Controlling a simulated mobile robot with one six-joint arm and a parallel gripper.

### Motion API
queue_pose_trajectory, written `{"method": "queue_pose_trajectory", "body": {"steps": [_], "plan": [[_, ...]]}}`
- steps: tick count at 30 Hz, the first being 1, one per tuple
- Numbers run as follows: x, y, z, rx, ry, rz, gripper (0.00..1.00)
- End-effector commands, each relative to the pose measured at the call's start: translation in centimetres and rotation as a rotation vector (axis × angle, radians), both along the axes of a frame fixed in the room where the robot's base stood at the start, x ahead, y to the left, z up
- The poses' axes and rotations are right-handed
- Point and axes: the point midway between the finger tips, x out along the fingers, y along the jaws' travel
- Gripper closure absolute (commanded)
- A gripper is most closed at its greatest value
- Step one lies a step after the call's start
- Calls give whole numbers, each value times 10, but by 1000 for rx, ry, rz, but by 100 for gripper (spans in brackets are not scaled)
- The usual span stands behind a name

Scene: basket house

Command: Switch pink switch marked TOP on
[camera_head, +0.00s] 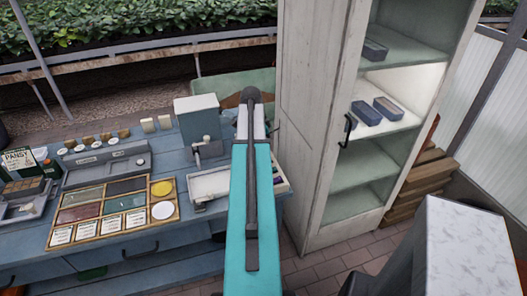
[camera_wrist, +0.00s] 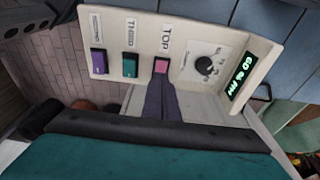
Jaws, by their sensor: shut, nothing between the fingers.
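The pink switch (camera_wrist: 161,65) is on a cream panel (camera_wrist: 215,88) in the wrist view, under a label reading TOP. My gripper (camera_wrist: 161,84) is shut with nothing held. Its dark fingertips are just below the pink switch and overlap its lower edge in the picture. I cannot tell whether they touch it or whether it is on or off. In the head view my teal arm hides the gripper and most of the panel.
A green switch (camera_wrist: 130,65) and a purple switch (camera_wrist: 98,62) sit left of the pink one. A black dial (camera_wrist: 205,66) and a lit display (camera_wrist: 240,75) are to the right. A tall cabinet (camera_head: 312,110) stands right of my arm.

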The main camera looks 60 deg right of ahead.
Motion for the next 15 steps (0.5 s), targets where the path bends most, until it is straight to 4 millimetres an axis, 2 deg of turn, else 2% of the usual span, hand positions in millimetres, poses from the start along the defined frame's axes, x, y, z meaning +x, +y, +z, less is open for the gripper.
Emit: {"method": "queue_pose_trajectory", "body": {"steps": [2,8,15], "plan": [[0,1,13,-3,1,0,100],[7,6,25,-5,1,0,100],[15,13,49,-7,0,0,100]]}}
